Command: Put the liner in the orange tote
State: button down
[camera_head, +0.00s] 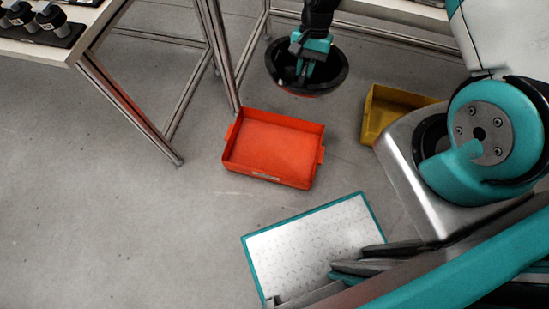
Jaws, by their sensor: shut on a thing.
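The orange tote (270,147) stands on the grey floor near the middle of the head view, and its inside looks empty. My gripper (304,72) is shut on the liner (334,82), a black round bowl-like shell with a reddish lower edge. The liner hangs above and to the right of the tote in the picture, apart from it. The fingers reach down into the liner, so their tips and exact grip are partly hidden.
A yellow tote (378,110) stands to the right, partly behind my arm. A metal-legged table (60,50) at the upper left holds dark items. A white panel with a teal edge (310,245) lies below the orange tote. Floor at left is clear.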

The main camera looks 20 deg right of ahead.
jog(key=w+a+f+m+t+y+b, duration=0.15)
jog(key=f+m+b, duration=0.35)
jog(key=f+b, duration=0.55)
jog(key=w+a+f+m+t+b, duration=0.1)
jog(key=a+f+m+t+b, duration=0.15)
jog(key=f+m+b, duration=0.75)
jog(key=m+t+b, duration=0.2)
jog(key=b, duration=0.8)
send_over(273, 157)
notch_tip(273, 157, down, 16)
jog(key=f, duration=0.1)
jog(key=shift+h, duration=0.35)
notch_tip(273, 157, down, 19)
jog(key=b, duration=0.9)
jog(key=shift+d, duration=0.15)
jog(key=shift+f+b, duration=0.15)
jog(key=shift+b, duration=0.15)
jog(key=c, duration=1.1)
grip_release()
